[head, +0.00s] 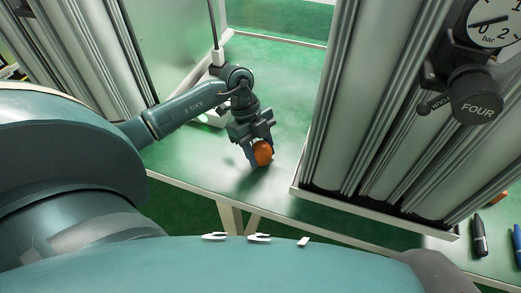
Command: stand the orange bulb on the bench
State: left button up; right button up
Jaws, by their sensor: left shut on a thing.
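The orange bulb (263,153) is a small rounded orange thing in the middle of the head view. My left gripper (258,150) is shut on it, with the fingers on either side and the arm coming in from the left. The bulb is low over the green bench (190,168), near its front edge. I cannot tell whether the bulb touches the bench top. The upper part of the bulb is partly hidden by the gripper. My right gripper is not in view.
Tall grey columns (385,110) on a pale-edged base stand to the right, with a pressure gauge (494,22) and a black knob marked FOUR (475,97). A dark marker-like thing (479,235) and a blue one (518,243) lie at far right. Bare bench shows left of the bulb.

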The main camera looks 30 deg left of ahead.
pick_arm(q)
jog(key=shift+f, duration=0.1)
jog(key=o, duration=1.1)
jog(key=v, duration=1.2)
